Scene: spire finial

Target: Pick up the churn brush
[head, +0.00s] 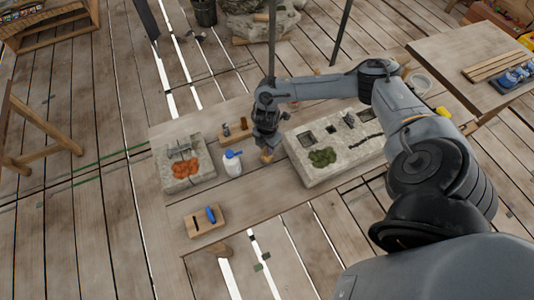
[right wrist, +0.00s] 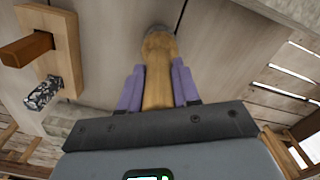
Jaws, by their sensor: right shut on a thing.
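The churn brush (right wrist: 157,72) shows in the right wrist view as a pale wooden handle with a rounded, darker greyish end at the top. The purple fingers of my right gripper (right wrist: 157,88) are shut on the handle, one on each side. In the head view my right gripper (head: 267,143) points down over the wooden table (head: 250,198), and the tan brush (head: 267,156) shows just below it. I cannot tell whether the brush touches the table. My left gripper is not in view.
A stone slab with green moss (head: 322,157) lies right of the gripper. A white bottle with a blue cap (head: 232,165), a stone block with orange matter (head: 185,170) and a pegged wooden block (head: 237,133) stand left. The table's front middle is clear.

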